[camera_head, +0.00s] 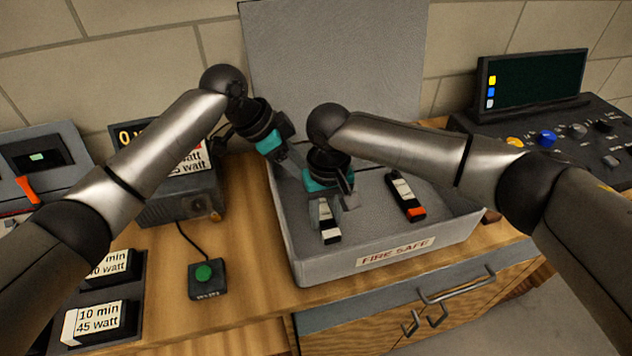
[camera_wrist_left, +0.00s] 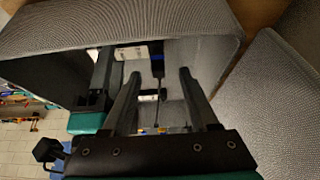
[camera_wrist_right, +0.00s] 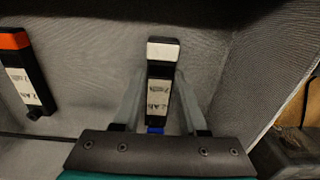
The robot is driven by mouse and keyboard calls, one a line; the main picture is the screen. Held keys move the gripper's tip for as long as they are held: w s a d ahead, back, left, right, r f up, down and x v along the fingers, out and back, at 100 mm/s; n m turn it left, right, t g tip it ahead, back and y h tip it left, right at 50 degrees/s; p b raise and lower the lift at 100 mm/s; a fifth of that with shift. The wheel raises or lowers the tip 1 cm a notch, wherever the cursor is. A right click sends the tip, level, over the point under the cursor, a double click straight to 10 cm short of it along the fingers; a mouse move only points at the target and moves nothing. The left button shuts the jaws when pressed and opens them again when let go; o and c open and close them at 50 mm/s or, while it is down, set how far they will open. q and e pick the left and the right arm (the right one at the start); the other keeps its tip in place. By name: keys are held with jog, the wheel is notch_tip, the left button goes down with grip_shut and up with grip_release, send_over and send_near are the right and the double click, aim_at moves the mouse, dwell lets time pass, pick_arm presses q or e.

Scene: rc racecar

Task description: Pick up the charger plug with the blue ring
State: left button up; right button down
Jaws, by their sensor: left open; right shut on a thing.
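My right gripper (camera_head: 332,204) is shut on a black battery pack with a white end (camera_head: 328,224), low inside the grey box. In the right wrist view the battery (camera_wrist_right: 158,92) lies between the fingers, with a small blue part (camera_wrist_right: 155,130) at its near end. I cannot tell whether that is the plug's blue ring. My left gripper (camera_wrist_left: 158,75) is open and points into the box, close to the right gripper in the head view. A dark rod-like thing (camera_wrist_left: 157,62) and a small blue patch (camera_wrist_left: 163,94) show between its fingers. The charger plug is not clearly visible.
The box marked FIRE SAFE (camera_head: 325,274) has its lid (camera_head: 335,60) raised behind. An orange-ended battery (camera_head: 405,196) lies in it at right. A grey charger unit (camera_head: 180,203) and a green button (camera_head: 204,273) stand left; a control console (camera_head: 570,130) stands right.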

pick_arm(q)
jog(key=x, duration=0.5)
jog(key=shift+d, duration=0.35)
jog(key=shift+r, duration=0.1)
grip_shut()
